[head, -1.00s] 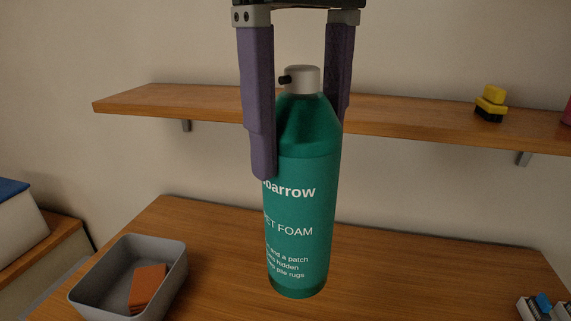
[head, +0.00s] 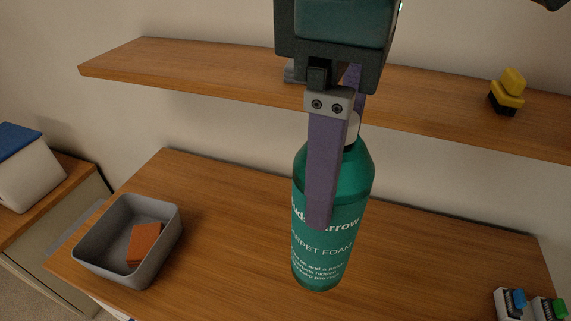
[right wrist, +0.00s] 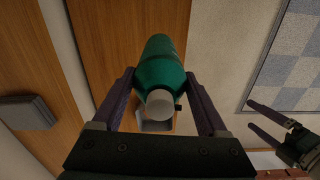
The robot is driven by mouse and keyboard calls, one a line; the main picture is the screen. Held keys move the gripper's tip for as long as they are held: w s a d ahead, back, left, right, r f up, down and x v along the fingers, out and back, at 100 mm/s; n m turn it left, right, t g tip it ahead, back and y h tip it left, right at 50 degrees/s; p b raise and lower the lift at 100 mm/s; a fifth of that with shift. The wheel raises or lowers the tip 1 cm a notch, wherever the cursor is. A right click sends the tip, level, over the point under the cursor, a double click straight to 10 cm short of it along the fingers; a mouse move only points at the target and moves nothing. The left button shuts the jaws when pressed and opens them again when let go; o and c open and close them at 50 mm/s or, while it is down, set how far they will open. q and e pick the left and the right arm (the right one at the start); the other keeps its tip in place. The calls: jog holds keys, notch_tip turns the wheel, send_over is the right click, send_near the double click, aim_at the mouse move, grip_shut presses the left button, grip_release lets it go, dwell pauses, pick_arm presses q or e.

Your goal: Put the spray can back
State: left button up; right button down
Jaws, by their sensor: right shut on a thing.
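The spray can (head: 333,255) is a green bottle-shaped can with white lettering, "carpet foam", and a pale grey cap. My right gripper (head: 338,185) is shut on it, with one purple finger in front and the other mostly hidden behind. The can hangs nearly upright in front of the wooden shelf (head: 200,75) and over the table; I cannot tell whether its base touches. In the right wrist view the can (right wrist: 162,62) lies between both fingers, cap towards the camera. My left gripper (right wrist: 250,114) shows there at the right, empty, its fingers apart.
A grey bin (head: 92,255) with an orange block (head: 146,243) stands on the table (head: 230,215) at left. The shelf holds a yellow-and-black stack (head: 508,92) and a grey object (right wrist: 27,112). Small blue- and green-topped items (head: 530,305) stand front right. The table's middle is largely clear.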

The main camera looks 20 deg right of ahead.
jog(key=b, duration=0.3)
send_over(313, 287)
jog(key=w, duration=0.2)
jog(key=shift+n, duration=0.4)
jog(key=f, duration=0.4)
jog(key=d+f, duration=0.1)
jog(key=f, duration=0.2)
notch_tip(313, 287, down, 9)
jog(key=shift+f, duration=2)
jog(key=shift+f+b, duration=0.15)
jog(key=shift+b, duration=0.2)
grip_release()
